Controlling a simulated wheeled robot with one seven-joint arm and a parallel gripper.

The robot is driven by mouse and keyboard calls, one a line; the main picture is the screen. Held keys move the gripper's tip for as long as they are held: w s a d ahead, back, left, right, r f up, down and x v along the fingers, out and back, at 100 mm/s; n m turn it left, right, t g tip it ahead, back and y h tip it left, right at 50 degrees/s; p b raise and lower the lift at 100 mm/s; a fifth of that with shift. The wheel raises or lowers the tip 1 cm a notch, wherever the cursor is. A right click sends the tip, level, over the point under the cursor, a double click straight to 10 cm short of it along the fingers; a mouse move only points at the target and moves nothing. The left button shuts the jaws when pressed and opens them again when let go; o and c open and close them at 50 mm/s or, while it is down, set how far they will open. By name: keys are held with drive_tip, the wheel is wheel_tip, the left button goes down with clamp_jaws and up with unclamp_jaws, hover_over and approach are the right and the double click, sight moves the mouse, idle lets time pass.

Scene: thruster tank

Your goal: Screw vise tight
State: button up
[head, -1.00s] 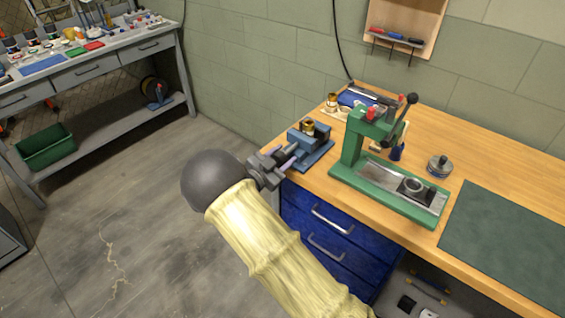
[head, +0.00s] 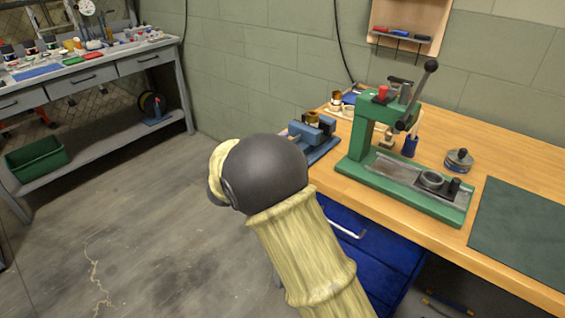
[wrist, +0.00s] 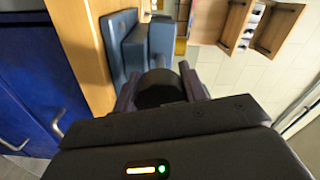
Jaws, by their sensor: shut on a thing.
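The blue vise (head: 322,131) stands at the left front corner of the wooden bench, with a brass-coloured part (head: 313,117) at its jaws. In the wrist view the vise (wrist: 148,45) lies straight ahead of my gripper (wrist: 160,92). My gripper's fingers sit on either side of a dark round part (wrist: 160,88) at the vise's near end, which looks like its screw handle, and are shut on it. I cannot tell how tightly the jaws close.
A green arbor press (head: 355,147) with a raised lever stands right of the vise. A round metal piece (head: 458,160) and a dark green mat (head: 525,232) lie farther right. Blue drawers (head: 366,247) are below the bench edge. The floor to the left is clear.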

drive_tip(key=m+b, duration=0.1)
drive_tip(key=b, duration=0.1)
drive_tip(key=m+b, duration=0.2)
drive_tip(key=b, duration=0.1)
drive_tip(key=shift+f+m, duration=0.3)
drive_tip(key=shift+f, duration=0.1)
drive_tip(key=m+b, duration=0.1)
drive_tip(key=b, duration=0.1)
drive_tip(key=m+b, duration=0.1)
drive_tip(key=b, duration=0.1)
drive_tip(key=shift+r, duration=0.3)
drive_tip(key=shift+r+m, duration=0.1)
drive_tip(key=shift+m, duration=0.2)
drive_tip(key=o, duration=1)
drive_tip(key=shift+c, duration=0.2)
drive_tip(key=p+v, duration=0.2)
drive_tip(key=v, duration=1.5)
drive_tip(key=shift+s+a, duration=0.2)
